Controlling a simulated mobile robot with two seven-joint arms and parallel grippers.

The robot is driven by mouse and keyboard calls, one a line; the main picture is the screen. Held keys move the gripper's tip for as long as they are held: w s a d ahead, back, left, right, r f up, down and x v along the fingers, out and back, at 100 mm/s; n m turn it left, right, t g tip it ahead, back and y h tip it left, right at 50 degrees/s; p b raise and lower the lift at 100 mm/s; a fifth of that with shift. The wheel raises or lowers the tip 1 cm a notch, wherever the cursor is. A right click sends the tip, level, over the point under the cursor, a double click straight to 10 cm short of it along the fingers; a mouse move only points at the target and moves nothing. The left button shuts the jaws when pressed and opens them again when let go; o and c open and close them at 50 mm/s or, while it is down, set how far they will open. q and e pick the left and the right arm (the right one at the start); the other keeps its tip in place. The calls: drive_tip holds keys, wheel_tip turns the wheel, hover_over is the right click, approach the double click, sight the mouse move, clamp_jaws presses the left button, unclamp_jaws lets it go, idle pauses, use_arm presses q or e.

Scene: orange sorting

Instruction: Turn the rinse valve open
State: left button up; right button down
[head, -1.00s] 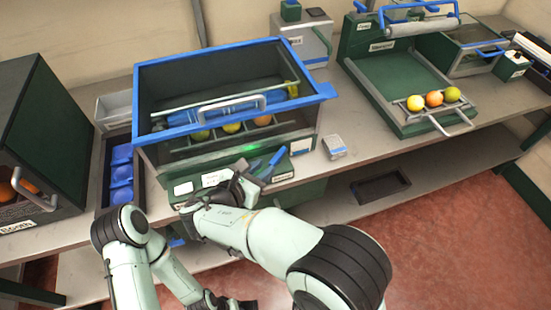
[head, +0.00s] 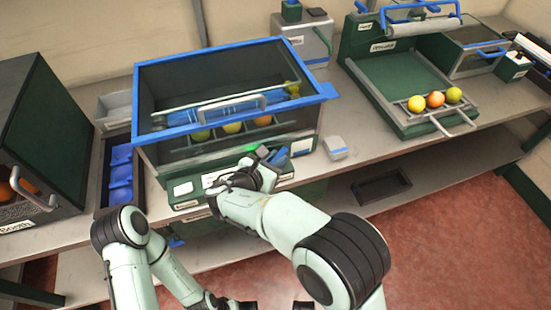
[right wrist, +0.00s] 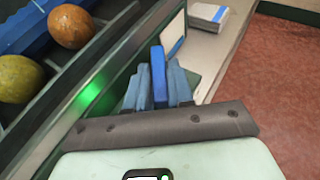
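The rinse valve is a blue lever on the front panel of the blue-rimmed rinse box, at its lower right. It shows in the head view (head: 281,155) and upright in the right wrist view (right wrist: 159,76). My right gripper (head: 268,156) is at the lever. In the right wrist view its two blue-grey fingers (right wrist: 159,88) stand close on either side of the lever, with no clear gap. The fingers partly hide the lever's lower end. My left arm is low at the left of the head view; dark parts at the bottom edge do not show its finger state.
The rinse box (head: 322,92) holds several fruits behind its front, and a green light (head: 252,148) glows there. A small grey-white block (head: 336,147) lies right of it. A green tray unit (head: 395,85) with three fruits stands at right, a dark box (head: 45,130) at left.

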use_arm(q)
drive_tip(key=shift+f, duration=0.1)
use_arm(e)
drive_tip(key=n+y, duration=0.1)
drive_tip(key=n+t+y+b, duration=0.1)
drive_tip(key=n+y, duration=0.1)
drive_tip(key=shift+s+d+f, duration=0.1)
drive_tip(key=shift+d, duration=0.15)
drive_tip(key=n+y+b, duration=0.1)
drive_tip(key=y+b, duration=0.1)
drive_tip(key=n+t+y, duration=0.1)
drive_tip(key=shift+d+n+b, duration=0.25)
drive_tip(key=shift+n+b, duration=0.05)
drive_tip(key=shift+b, duration=0.1)
drive_tip(key=n+y+b, duration=0.4)
drive_tip(key=y, duration=0.1)
drive_tip(key=shift+d+b, duration=0.2)
drive_tip(key=shift+b, duration=0.2)
use_arm(q)
drive_tip(key=w+a+f+t+y, duration=0.1)
drive_tip(key=w+a+f+t, duration=0.2)
drive_tip(key=w+f, duration=0.6)
drive_tip(key=shift+a+n, duration=0.35)
drive_tip(key=shift+n, duration=0.05)
use_arm(e)
drive_tip(key=shift+n+y, duration=0.5)
use_arm(q)
drive_tip(key=shift+f, duration=0.1)
